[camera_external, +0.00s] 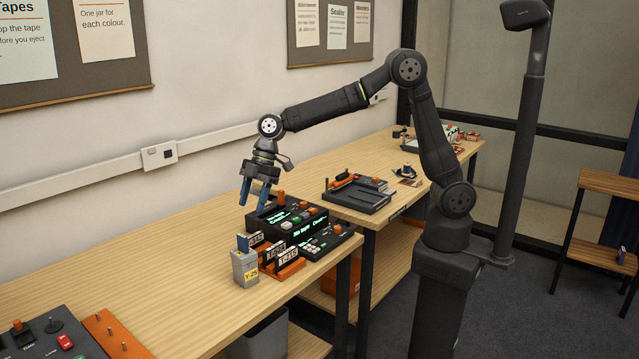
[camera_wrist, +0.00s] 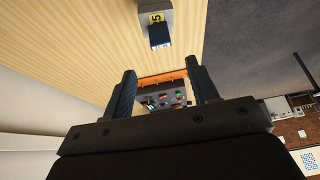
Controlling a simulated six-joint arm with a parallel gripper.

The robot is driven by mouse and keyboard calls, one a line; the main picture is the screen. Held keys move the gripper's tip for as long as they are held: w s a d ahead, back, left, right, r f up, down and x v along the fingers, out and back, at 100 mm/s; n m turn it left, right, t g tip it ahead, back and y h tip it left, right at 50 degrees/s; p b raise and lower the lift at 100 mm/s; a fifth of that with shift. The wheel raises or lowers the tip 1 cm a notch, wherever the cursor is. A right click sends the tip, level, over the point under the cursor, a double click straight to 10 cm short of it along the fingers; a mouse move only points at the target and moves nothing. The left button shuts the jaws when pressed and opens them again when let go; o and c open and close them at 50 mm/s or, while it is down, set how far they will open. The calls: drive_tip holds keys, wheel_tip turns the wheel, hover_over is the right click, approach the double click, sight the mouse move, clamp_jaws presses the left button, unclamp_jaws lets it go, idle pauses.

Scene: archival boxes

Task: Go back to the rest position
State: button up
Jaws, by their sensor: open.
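My gripper (camera_external: 255,196) points down over the left end of the black console (camera_external: 303,222) with green lit displays. Its two blue fingers are apart, with nothing seen between them in the external view. In the wrist view my gripper (camera_wrist: 160,92) is also open, and an orange-edged device with small buttons (camera_wrist: 165,95) shows beyond the gap between the fingers. My arm reaches out from its column to the left over the table.
A grey container labelled Y-25 (camera_external: 245,268) stands in front of the console, beside orange racks (camera_external: 289,268) holding labelled tapes. A dark tray (camera_external: 356,198) lies behind. Another control panel (camera_external: 45,335) is at the lower left. Bare tabletop (camera_external: 130,265) lies left of the console.

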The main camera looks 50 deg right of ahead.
drive_tip(key=x, duration=1)
drive_tip(key=shift+a+f, duration=0.1)
drive_tip(key=shift+f, duration=0.2)
wheel_tip(320, 180, up, 5)
drive_tip(key=shift+w+f, duration=0.1)
drive_tip(key=shift+w, duration=0.05)
drive_tip(key=w+d+r, duration=0.4)
drive_tip(key=d+r, duration=0.3)
drive_tip(key=d, duration=0.5)
drive_tip(key=w+a+f+n+t, duration=0.1)
drive_tip(key=w+a+f, duration=0.5)
drive_tip(key=w+a, duration=0.2)
drive_tip(key=w+a+f+n+t, duration=0.1)
drive_tip(key=w+a+f, duration=0.6)
drive_tip(key=a, duration=0.6)
drive_tip(key=shift+w+a+t+y, duration=0.3)
drive_tip(key=shift+w, duration=0.1)
